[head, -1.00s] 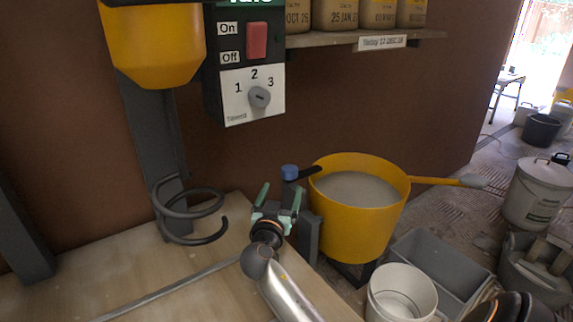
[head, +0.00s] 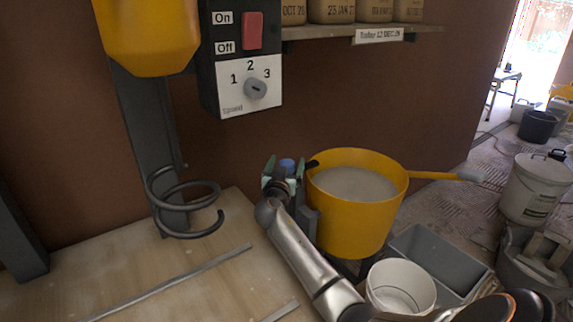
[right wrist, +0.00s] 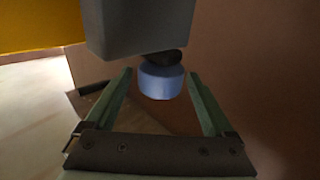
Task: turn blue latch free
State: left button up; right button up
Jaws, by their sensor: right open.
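The blue latch (head: 288,164) is a short round blue knob beside the left rim of the yellow bucket (head: 352,230). A dark lever piece (head: 312,164) shows next to it at the rim. My right gripper (head: 284,168) is open at the latch, with its green fingers on either side of it. In the right wrist view the blue latch (right wrist: 160,84) lies between the open fingertips of the gripper (right wrist: 160,76), with gaps visible on both sides. A grey block (right wrist: 136,28) adjoins the latch. My left gripper is not in view.
A dark switch box (head: 243,60) and a shelf (head: 335,32) with containers are on the brown wall. A dark metal coil (head: 182,208) stands at the wooden tabletop (head: 150,275). A grey tub (head: 440,262) and a white bucket (head: 400,288) stand to the right.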

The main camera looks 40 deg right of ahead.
grip_shut()
dwell(0.6)
